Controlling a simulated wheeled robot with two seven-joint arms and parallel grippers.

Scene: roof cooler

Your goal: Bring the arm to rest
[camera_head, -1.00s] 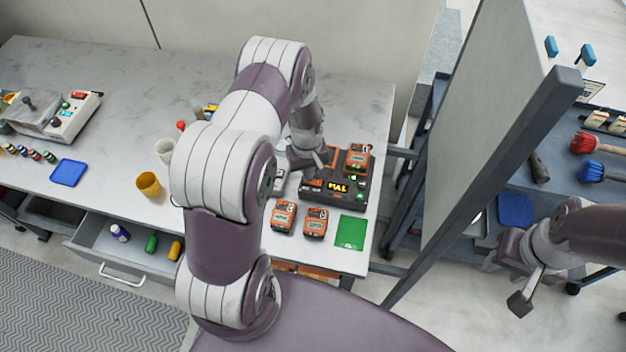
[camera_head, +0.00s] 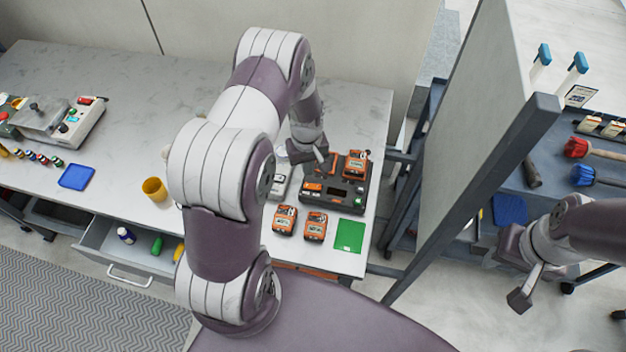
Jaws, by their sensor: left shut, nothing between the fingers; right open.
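My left arm (camera_head: 225,175) reaches up and over the marble worktop. My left gripper (camera_head: 322,166) is at its end, just above the left side of a black charger (camera_head: 345,197) with orange battery packs on it. It is shut with nothing seen in it; the fingertips are small in view, and I cannot tell whether they touch the charger. My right gripper (camera_head: 522,292) hangs at the right over the floor, near the blue-topped cart. It is open and empty.
Two orange battery packs (camera_head: 300,222) and a green mat (camera_head: 349,236) lie in front of the charger. A yellow cup (camera_head: 154,189) and a blue tray (camera_head: 76,176) stand left. A drawer (camera_head: 150,255) is open. A tall grey panel (camera_head: 470,130) separates table and cart (camera_head: 560,150).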

